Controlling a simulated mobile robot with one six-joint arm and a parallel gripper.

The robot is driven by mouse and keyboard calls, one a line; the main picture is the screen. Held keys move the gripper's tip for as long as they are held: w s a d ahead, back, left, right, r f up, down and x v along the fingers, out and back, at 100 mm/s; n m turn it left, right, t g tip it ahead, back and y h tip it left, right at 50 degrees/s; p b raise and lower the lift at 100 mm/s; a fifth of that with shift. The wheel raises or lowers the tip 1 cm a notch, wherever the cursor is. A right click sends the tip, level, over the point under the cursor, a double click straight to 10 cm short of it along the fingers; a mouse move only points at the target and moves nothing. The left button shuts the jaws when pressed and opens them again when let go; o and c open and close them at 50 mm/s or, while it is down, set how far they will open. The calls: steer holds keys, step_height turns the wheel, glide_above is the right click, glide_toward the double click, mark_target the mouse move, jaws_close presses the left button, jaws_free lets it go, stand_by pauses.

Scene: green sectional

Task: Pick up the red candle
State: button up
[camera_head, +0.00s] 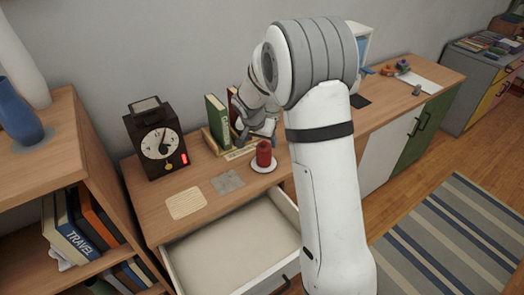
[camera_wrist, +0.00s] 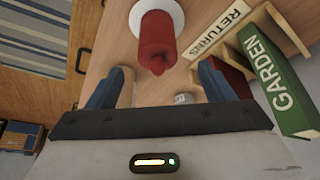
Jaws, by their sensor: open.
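The red candle (camera_head: 263,153) stands upright on a small white saucer (camera_head: 257,169) on the wooden cabinet top. In the wrist view the candle (camera_wrist: 155,42) lies just beyond my fingertips, roughly centred between them, with the saucer (camera_wrist: 178,14) behind it. My gripper (camera_wrist: 162,76) is open, with its two blue-grey fingers spread wide and nothing between them. In the head view my gripper (camera_head: 246,134) is just behind and left of the candle, partly hidden by my own arm. I see no contact with the candle.
A wooden organiser with a "RETURNS" label (camera_wrist: 219,30) and a green "GARDEN" book (camera_wrist: 278,85) stands close beside my gripper. A black clock (camera_head: 157,143) is farther left. An open drawer (camera_head: 240,245) juts out below. Flat coasters (camera_head: 186,203) lie on the top.

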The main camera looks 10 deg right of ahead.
mark_target(263, 146)
steer(key=x, duration=0.2)
steer(key=shift+w+f, duration=0.3)
steer(key=shift+f, duration=0.05)
steer(key=x, duration=0.1)
steer(key=p+x, duration=0.1)
steer(key=x, duration=0.1)
steer(key=p+x, duration=0.1)
steer(key=x, duration=0.1)
steer(key=shift+s+d+f, duration=0.15)
steer(key=shift+d+f, duration=0.1)
steer(key=shift+d, duration=0.1)
steer(key=c, duration=1.2)
